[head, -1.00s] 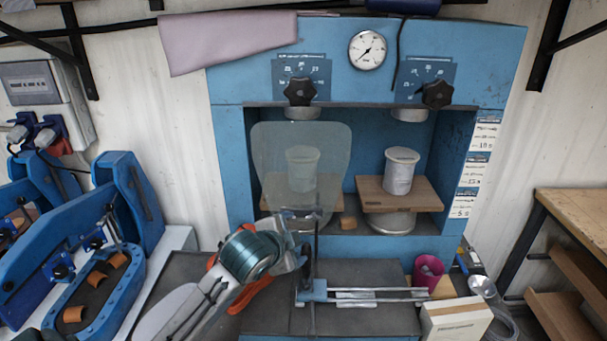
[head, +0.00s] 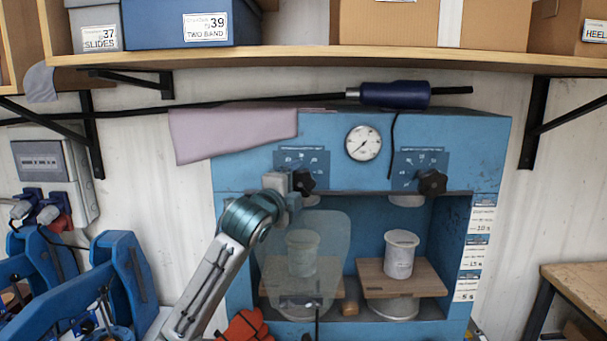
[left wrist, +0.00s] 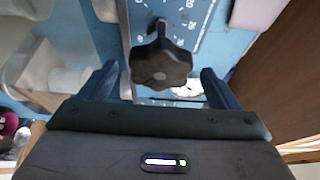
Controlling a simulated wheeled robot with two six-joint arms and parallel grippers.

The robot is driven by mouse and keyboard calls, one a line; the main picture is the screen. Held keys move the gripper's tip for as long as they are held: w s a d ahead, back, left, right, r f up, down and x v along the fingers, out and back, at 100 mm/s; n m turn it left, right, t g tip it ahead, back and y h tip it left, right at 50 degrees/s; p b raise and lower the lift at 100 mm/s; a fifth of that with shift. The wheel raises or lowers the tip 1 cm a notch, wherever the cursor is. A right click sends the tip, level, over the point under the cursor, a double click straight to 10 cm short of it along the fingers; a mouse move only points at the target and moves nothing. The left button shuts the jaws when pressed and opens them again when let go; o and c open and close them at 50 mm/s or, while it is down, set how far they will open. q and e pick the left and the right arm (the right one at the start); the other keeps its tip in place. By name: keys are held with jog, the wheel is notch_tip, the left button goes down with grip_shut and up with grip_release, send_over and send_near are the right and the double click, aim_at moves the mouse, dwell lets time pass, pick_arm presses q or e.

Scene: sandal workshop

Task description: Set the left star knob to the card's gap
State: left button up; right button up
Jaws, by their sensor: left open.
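The left star knob (head: 305,182) is black and sits on the blue press above its left bay, in front of a scale plate (head: 318,161). In the left wrist view the knob (left wrist: 160,62) shows large, with its lobes between my two spread fingers. My left gripper (head: 292,184) is open at the knob; I cannot tell whether a finger touches it. Part of the knob and plate is hidden behind the gripper in the head view. Several white cards (head: 478,229) hang on the press's right side, their small print hard to read. My right gripper is not in view.
A second star knob (head: 432,182) and a gauge (head: 363,143) are on the press. A clear shield (head: 330,235) stands before the left bay. The right bay holds a wooden board (head: 420,286) with a pale cylinder (head: 401,254). A shelf (head: 290,58) runs above.

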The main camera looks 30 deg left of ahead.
pick_arm(q)
jog(key=w, duration=0.1)
jog(key=w+p, duration=0.1)
jog(key=w, duration=0.2)
jog(key=shift+a+r+p, duration=0.15)
jog(key=shift+a+p, duration=0.1)
jog(key=shift+p, duration=0.1)
jog(key=shift+w+a, duration=0.1)
jog(key=shift+w, duration=0.35)
jog(key=shift+f, duration=0.2)
jog(key=c, duration=1)
